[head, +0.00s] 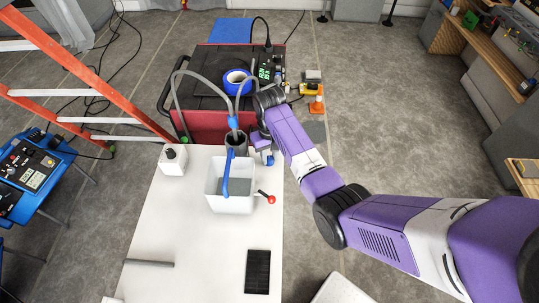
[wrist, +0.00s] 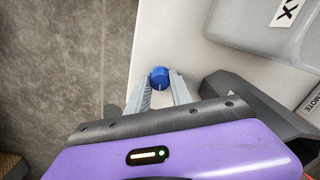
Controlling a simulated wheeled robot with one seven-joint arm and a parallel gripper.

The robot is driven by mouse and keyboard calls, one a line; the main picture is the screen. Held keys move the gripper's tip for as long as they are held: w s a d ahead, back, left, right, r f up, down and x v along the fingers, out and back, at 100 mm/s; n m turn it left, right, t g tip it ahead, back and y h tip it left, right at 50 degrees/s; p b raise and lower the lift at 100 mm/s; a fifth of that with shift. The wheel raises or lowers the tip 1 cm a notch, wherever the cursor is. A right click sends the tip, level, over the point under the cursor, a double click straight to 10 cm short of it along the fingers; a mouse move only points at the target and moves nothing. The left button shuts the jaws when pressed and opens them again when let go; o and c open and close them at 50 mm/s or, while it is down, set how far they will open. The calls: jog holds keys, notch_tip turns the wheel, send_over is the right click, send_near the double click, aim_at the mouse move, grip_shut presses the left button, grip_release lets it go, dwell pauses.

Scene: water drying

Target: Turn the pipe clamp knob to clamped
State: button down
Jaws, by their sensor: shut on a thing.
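The blue round knob (wrist: 159,77) shows in the wrist view, on a white surface close to its left edge. A pale mark is visible on its top, but I cannot read its setting. My gripper (wrist: 160,81) has a finger on each side of the knob and is shut on it. In the head view my gripper (head: 268,157) is by the right edge of the white table, beside the dark cylinder below the hoses. The knob cannot be made out there, and the pipe clamp cannot be told for certain.
The white table (head: 190,240) carries a white bin (head: 231,204) with a blue pipe (head: 227,170), a red-ball lever (head: 270,198) and a white box (head: 172,160). A dark case (head: 212,72) with hoses stands behind. An orange ladder (head: 75,65) leans at left.

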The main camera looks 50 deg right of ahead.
aim_at(270, 159)
jog(key=shift+m, duration=1.2)
jog(key=c, duration=1.1)
grip_release()
jog(key=shift+c, duration=0.2)
notch_tip(270, 159, up, 8)
jog(key=shift+f+b, duration=0.1)
jog(key=shift+b, duration=0.5)
jog(key=shift+s, duration=0.1)
